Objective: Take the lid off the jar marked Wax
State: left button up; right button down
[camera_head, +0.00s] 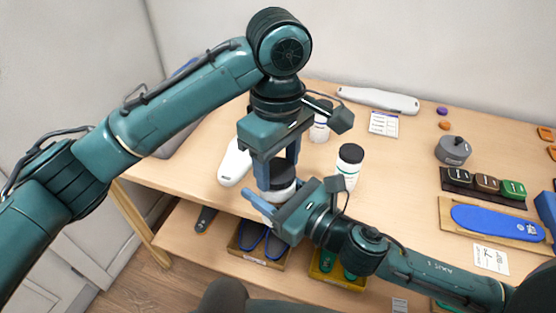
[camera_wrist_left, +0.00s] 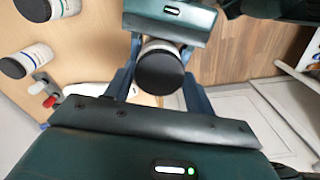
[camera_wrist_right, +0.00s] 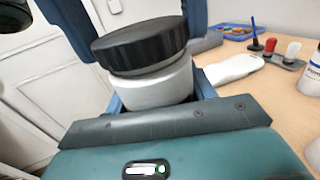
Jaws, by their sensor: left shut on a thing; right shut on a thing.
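A white jar (camera_head: 284,191) with a black lid (camera_head: 279,174) is held between my two grippers, above the table's front edge. My left gripper (camera_head: 277,170) comes from above and is shut on the lid; the lid also shows between its fingers in the left wrist view (camera_wrist_left: 160,70). My right gripper (camera_head: 276,197) is shut on the jar's white body, which the right wrist view (camera_wrist_right: 155,88) shows between its fingers. There the lid (camera_wrist_right: 140,46) sits on top of the jar. I cannot tell whether it is loose. No label on this jar is readable.
Two other white jars with black lids stand on the table, one close by (camera_head: 349,167) and one behind (camera_head: 320,128). A white insole-like shape (camera_head: 234,163) lies left. A grey pot (camera_head: 453,150) and a blue insole (camera_head: 495,222) are right. Trays sit on a lower shelf.

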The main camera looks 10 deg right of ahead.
pick_arm(q)
jog(key=shift+a+r, duration=0.1)
pick_arm(e)
jog(key=shift+w+d, duration=0.1)
jog(key=shift+d, duration=0.05)
pick_arm(q)
jog(key=shift+r, duration=1)
